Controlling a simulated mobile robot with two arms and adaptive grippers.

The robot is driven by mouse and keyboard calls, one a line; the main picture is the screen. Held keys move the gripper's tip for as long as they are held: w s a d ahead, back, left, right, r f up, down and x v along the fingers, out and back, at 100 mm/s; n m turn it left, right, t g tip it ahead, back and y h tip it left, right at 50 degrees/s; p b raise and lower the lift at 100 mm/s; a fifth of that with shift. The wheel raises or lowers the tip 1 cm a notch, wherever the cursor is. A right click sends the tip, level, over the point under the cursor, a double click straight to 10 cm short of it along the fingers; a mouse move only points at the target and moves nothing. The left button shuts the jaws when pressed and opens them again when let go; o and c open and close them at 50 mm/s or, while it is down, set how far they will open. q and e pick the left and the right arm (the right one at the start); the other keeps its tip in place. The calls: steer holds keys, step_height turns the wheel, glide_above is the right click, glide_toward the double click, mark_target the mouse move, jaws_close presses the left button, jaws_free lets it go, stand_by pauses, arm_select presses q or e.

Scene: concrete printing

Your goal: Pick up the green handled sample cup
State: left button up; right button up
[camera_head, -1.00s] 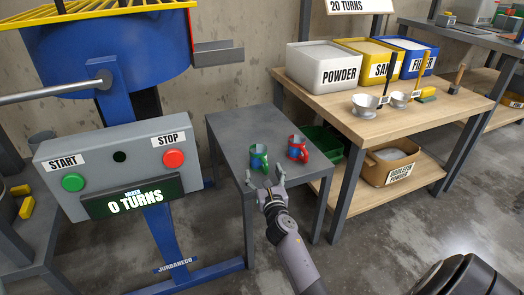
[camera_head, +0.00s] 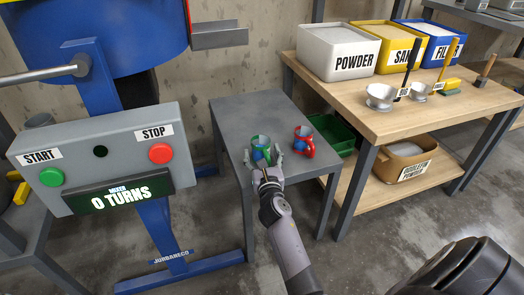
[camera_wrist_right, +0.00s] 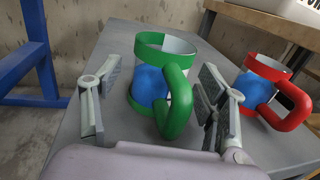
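The green handled sample cup (camera_head: 261,146) stands upright on the small grey table (camera_head: 232,118). It is white with a green rim, a green handle and a blue patch. In the right wrist view the green cup (camera_wrist_right: 150,78) sits between the spread fingers, its handle toward the palm. My right gripper (camera_head: 263,164) is open around the near side of the cup; in the right wrist view its fingers (camera_wrist_right: 155,105) show a gap on both sides. The red handled cup (camera_head: 303,142) stands just right of it, close to the right finger. My left gripper is not in view.
The mixer control box (camera_head: 98,158) with start and stop buttons is on the left. A wooden bench (camera_head: 345,99) with powder bins (camera_head: 340,50) and scoops stands right.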

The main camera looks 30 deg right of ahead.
steer(key=c, duration=1.4)
